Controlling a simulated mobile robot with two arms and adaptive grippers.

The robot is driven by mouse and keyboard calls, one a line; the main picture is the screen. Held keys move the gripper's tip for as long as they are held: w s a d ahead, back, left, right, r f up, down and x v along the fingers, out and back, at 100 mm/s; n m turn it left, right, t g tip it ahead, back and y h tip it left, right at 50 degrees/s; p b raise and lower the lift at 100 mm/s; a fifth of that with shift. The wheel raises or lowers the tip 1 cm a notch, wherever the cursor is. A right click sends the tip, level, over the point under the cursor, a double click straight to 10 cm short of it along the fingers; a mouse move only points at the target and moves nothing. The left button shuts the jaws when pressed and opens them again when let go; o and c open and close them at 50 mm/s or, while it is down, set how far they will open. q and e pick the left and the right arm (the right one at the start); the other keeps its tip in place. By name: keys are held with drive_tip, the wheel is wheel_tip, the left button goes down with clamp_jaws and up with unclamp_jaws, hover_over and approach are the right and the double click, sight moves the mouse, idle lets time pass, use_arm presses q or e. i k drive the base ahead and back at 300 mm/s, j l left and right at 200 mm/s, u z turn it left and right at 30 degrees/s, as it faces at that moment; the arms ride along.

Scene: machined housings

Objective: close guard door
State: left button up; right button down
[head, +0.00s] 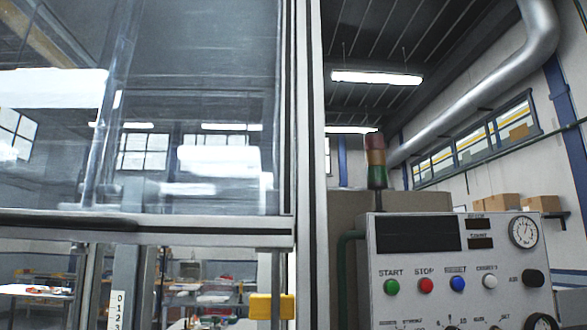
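The guard door (190,190) is a large clear panel with reflections, filling the left half of the head view. Its pale metal bottom bar (200,228) crosses at about two thirds of the picture's height. Below this bar the view passes into a gap between posts, with the workshop visible behind. A tall metal frame post (305,150) stands at the door's right side. A yellow block (272,306) sits by the post below the bar. The lower end of the opening is cut off by the picture edge. Neither of my grippers is in view.
A grey control panel (455,262) with coloured buttons and a gauge stands to the right of the post. A red, amber and green signal tower (376,160) rises behind it. A numbered scale strip (117,308) is at the lower left. Shelved boxes (497,201) are far back.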

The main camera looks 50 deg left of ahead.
sight(130, 229)
drive_tip(key=u, duration=0.4)
drive_tip(key=k+u, duration=0.1)
drive_tip(key=u, duration=0.65)
drive_tip(key=k+j+u, duration=0.1)
drive_tip(key=u, duration=0.3)
